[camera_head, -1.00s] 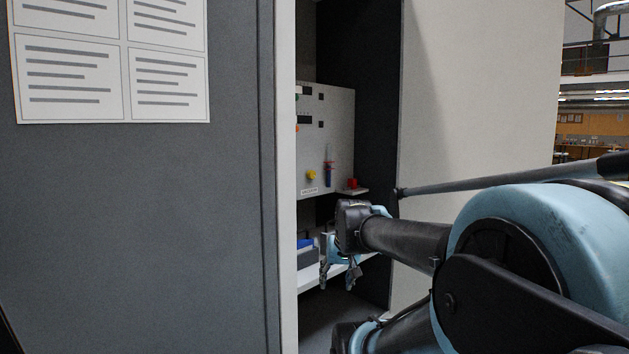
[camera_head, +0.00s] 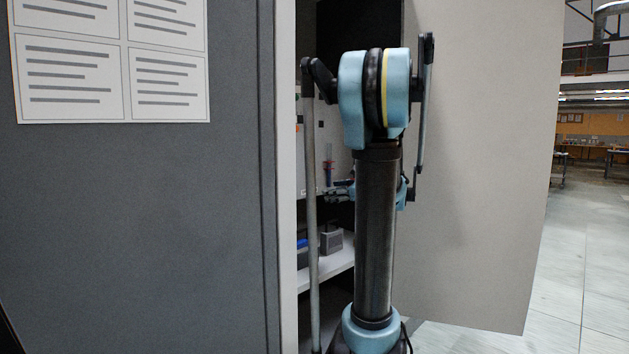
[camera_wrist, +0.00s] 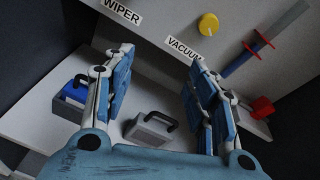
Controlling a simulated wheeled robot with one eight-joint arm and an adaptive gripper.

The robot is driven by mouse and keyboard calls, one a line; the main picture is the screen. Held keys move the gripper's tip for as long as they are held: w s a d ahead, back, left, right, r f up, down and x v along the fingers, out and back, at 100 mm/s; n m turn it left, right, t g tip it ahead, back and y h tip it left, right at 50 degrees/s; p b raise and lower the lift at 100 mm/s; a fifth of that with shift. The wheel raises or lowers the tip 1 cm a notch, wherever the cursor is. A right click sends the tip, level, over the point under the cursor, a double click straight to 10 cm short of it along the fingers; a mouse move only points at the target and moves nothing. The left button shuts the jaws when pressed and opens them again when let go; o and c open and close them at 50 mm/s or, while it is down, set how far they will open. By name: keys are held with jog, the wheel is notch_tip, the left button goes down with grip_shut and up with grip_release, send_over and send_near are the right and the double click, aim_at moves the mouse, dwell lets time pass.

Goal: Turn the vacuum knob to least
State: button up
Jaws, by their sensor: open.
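The yellow vacuum knob (camera_wrist: 208,24) is on the pale panel at the top of the wrist view, with the VACUUM label (camera_wrist: 184,48) just below and left of it. My arm hides it in the head view. My gripper (camera_wrist: 161,58) is open and empty. Its two fingers point up toward the panel, with the label close to the right fingertip and the knob beyond it, apart from the fingers. In the head view my gripper (camera_head: 338,196) shows partly inside the cabinet, behind my arm. The knob's setting cannot be read.
A WIPER label (camera_wrist: 122,12) is left on the panel. A blue-and-red lever-like part (camera_wrist: 248,54) and a red knob (camera_wrist: 262,107) are right. The cabinet door (camera_head: 480,180) is open.

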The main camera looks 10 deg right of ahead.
jog(key=w+d+r+m+t, duration=0.2)
jog(key=w+d+r+m, duration=0.1)
jog(key=d+m, duration=0.15)
send_near(313, 176)
jog(key=shift+n+y, duration=0.25)
jog(key=shift+y, duration=0.15)
jog(key=x, duration=0.8)
jog(key=shift+w+f, duration=0.1)
jog(key=shift+w, duration=0.25)
jog(key=c, duration=1)
